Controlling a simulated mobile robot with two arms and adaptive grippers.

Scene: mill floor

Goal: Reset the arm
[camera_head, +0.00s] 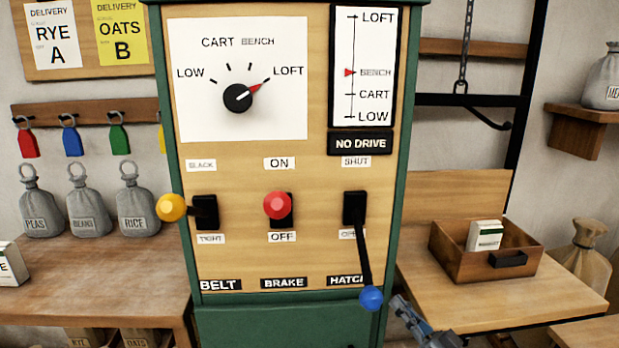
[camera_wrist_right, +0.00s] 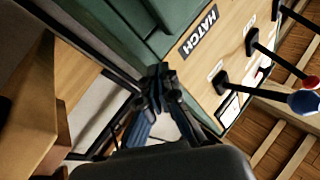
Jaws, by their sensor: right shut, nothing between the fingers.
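My right gripper (camera_head: 402,308) is at the lower right of the control panel (camera_head: 240,180) in the head view, just right of and below the blue knob of the hatch lever (camera_head: 370,298). In the right wrist view the fingers of this gripper (camera_wrist_right: 158,76) are together and empty. The blue knob (camera_wrist_right: 303,102) is apart from them there, off to the right. The hatch lever slants down past its lower label. The brake lever (camera_head: 277,206) has a red knob, the belt lever (camera_head: 172,207) a yellow one sticking out left. My left gripper is not in view.
The dial (camera_head: 238,96) points to LOFT; the red marker (camera_head: 349,73) is at BENCH above a NO DRIVE sign (camera_head: 361,143). A bench with a wooden drawer box (camera_head: 450,256) holding a white packet (camera_head: 485,235) stands right. Grey sacks (camera_head: 88,205) stand on the left table.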

